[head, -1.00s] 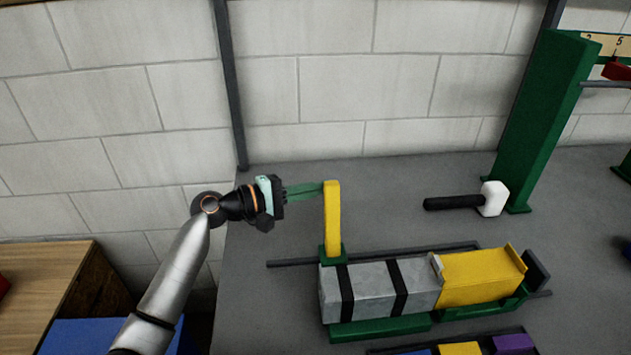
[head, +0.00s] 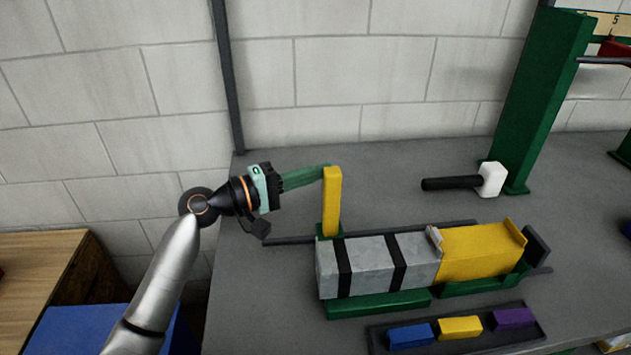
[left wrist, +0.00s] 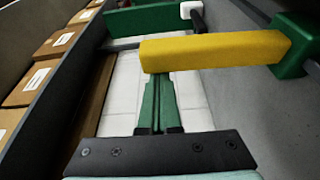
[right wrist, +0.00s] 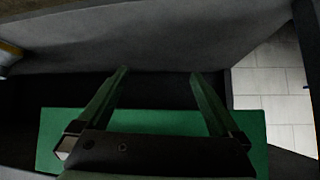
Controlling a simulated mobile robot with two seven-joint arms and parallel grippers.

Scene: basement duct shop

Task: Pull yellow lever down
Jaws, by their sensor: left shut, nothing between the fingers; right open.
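The yellow lever (head: 332,203) stands upright on a green pivot block (head: 329,231) at the left end of the duct piece. My left gripper (head: 326,170) is shut with nothing between its fingers. Its green fingertips are at the lever's upper end, on the left side; I cannot tell whether they touch. In the left wrist view the yellow lever (left wrist: 215,49) crosses the picture just beyond the closed fingertips (left wrist: 157,78), with the pivot block at right. My right gripper (right wrist: 158,75) is open and empty in the right wrist view, over a green surface.
A grey duct (head: 365,268) with black bands and a yellow block (head: 480,252) lie right of the lever. A mallet (head: 465,181) lies behind. A dark tray (head: 376,340) holding blue, yellow and purple blocks is in front. A green post (head: 545,100) stands at back right.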

